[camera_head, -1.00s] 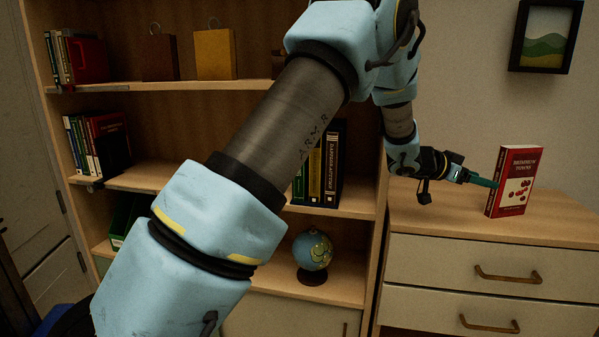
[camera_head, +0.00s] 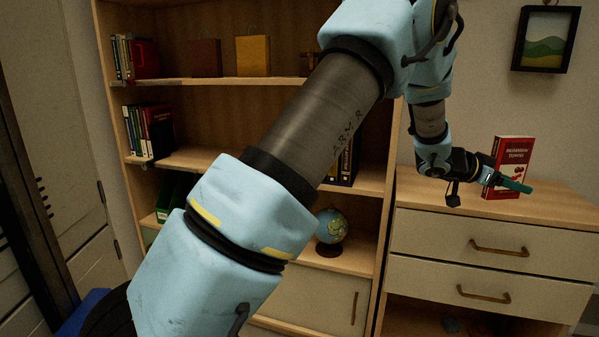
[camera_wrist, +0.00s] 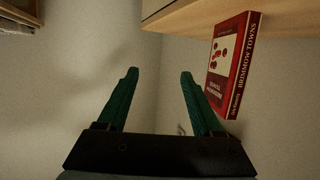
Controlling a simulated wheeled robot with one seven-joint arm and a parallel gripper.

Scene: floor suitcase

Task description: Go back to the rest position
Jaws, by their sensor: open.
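My gripper (camera_head: 512,184) is in front of the dresser top at the right of the head view. It also shows in the wrist view (camera_wrist: 158,75), where its two green fingers stand apart with nothing between them. A red book (camera_head: 511,158) stands upright on the dresser top behind my gripper, and the gripper hides part of its lower side.
The wooden dresser (camera_head: 450,209) has drawers with handles. A bookcase (camera_head: 215,160) on the left holds books, book-like boxes and a globe (camera_head: 331,227). A framed picture (camera_head: 545,38) hangs above the dresser. My arm crosses the middle of the view and hides part of the bookcase.

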